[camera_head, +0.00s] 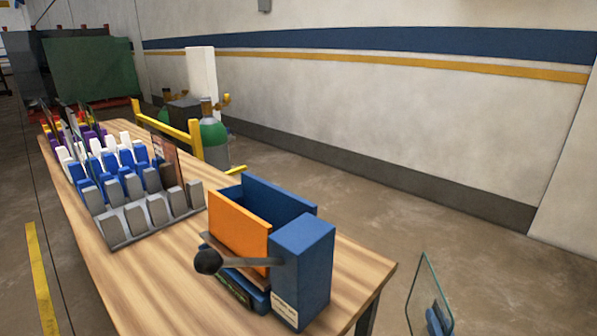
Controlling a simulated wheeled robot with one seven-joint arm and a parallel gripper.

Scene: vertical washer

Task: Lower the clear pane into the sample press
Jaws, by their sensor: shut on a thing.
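The clear pane (424,285) is at the bottom right, upright and slightly tilted, with a greenish edge. My gripper (437,318) shows only as blue finger pads at the pane's lower part, shut on it; the rest is cut off by the frame. The sample press (304,262) stands on the near end of the table. It has a blue body, an orange plate (238,228) on its left side and a lever with a black knob (208,261) in front. The pane is apart from the press, to its right. The inside of the press is mostly hidden.
The wooden table (150,285) carries a rack (130,222) with rows of grey, blue and white holders, some with thin panes upright in them. A yellow rail (168,128) and green cylinder (214,140) stand behind the table. Floor on the right is clear.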

